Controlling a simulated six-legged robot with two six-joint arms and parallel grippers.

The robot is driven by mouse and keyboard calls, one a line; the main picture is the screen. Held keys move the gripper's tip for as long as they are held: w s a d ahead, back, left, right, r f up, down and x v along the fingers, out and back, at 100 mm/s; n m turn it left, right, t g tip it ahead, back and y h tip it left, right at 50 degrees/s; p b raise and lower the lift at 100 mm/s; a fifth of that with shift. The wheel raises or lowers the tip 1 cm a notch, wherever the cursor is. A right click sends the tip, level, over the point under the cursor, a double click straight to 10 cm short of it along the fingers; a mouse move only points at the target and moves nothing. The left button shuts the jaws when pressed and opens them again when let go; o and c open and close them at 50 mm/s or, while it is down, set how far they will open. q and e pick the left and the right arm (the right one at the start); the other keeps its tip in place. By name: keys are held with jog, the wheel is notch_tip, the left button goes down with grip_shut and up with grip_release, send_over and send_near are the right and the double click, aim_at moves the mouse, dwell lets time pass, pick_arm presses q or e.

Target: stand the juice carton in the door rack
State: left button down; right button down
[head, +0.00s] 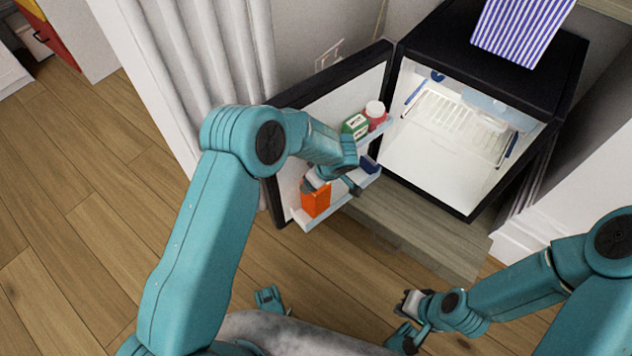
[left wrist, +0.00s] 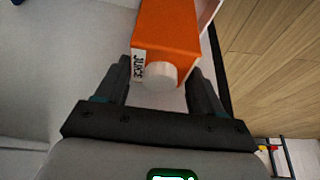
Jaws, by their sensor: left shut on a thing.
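The orange juice carton (head: 316,201) is upright or nearly so at the left end of the lower door rack (head: 343,199), on the inside of the open fridge door. I cannot tell whether its base touches the rack floor. My left gripper (head: 318,184) is shut on the carton near its top. In the left wrist view the carton (left wrist: 168,38) sits between the two fingers, with its white cap and "JUICE" label towards the camera. My right gripper (head: 408,304) is low, in front of the fridge and away from the door; its jaw gap is unclear.
A green container (head: 355,125) and a red container with a white cap (head: 375,112) stand on the upper door rack. A dark blue item (head: 369,164) is further right. The black fridge (head: 470,122) is open, with a wire shelf inside. A striped box (head: 522,28) stands on top.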

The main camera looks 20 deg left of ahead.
pick_arm(q)
jog(key=shift+f, duration=0.2)
jog(key=shift+c, duration=0.5)
grip_release()
jog(key=shift+r, duration=0.1)
